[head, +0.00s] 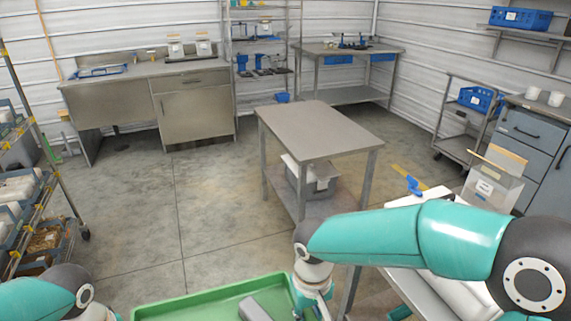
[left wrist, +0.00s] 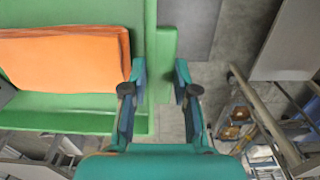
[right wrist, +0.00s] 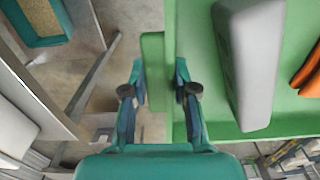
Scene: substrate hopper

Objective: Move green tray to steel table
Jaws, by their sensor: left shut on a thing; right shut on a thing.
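The green tray (head: 210,306) is at the bottom of the head view, close in front of me, cut off by the frame. It carries a grey block (head: 254,309), also seen in the right wrist view (right wrist: 243,65), and an orange piece (left wrist: 70,58). My left gripper (left wrist: 158,72) is shut on the tray's end tab; in the head view its fingers are out of frame. My right gripper (right wrist: 160,72) is shut on the opposite end tab. A steel table (head: 318,128) with a bare top stands ahead, beyond the tray.
A shelf rack (head: 45,190) with bins stands at the left. A bench (head: 430,285) with a box and a blue-handled tool is at the right, partly behind my right arm. Steel counters line the back wall. The floor (head: 200,220) left of the table is clear.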

